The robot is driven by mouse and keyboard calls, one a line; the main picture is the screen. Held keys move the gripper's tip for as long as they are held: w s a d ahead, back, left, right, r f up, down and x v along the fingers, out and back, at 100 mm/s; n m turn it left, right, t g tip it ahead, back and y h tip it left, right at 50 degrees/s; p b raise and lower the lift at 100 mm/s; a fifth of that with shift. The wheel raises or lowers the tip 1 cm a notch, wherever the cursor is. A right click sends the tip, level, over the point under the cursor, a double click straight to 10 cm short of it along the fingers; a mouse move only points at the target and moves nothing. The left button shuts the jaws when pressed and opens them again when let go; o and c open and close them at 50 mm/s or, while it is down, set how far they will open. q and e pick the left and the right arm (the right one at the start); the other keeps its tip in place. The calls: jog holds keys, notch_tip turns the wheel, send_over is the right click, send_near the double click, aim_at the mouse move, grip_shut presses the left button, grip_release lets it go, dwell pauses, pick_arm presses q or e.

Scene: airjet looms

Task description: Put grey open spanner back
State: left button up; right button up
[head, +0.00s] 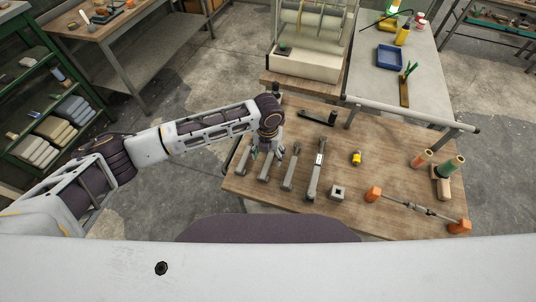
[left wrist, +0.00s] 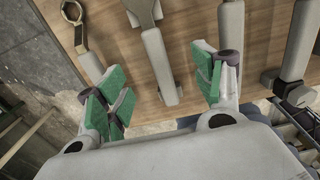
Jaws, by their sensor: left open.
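Several grey hand tools lie in a row on the wooden table (head: 370,126). In the head view one is at the left (head: 243,158), one is partly under my gripper (head: 266,168), and others are to the right (head: 290,172) (head: 316,172). I cannot tell which is the grey open spanner. My left gripper (head: 272,151) is over the left part of the row. In the left wrist view its green-padded fingers (left wrist: 160,90) are wide apart and empty, with a grey handle (left wrist: 161,68) between and beyond them. A ring-ended tool (left wrist: 73,14) lies at upper left. My right gripper is not seen.
A dark bar (head: 317,118) lies behind the row. A yellow item (head: 356,158), a square grey nut (head: 338,192), an orange-ended rod (head: 415,207) and spools (head: 453,165) are to the right. A blue tray (head: 390,57) is on the grey table behind.

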pick_arm(q)
jog(key=shift+r, duration=1.35)
jog(key=shift+r, duration=0.1)
notch_tip(320, 180, up, 12)
dwell(0.7)
jog(key=shift+n, duration=0.3)
dwell(0.4)
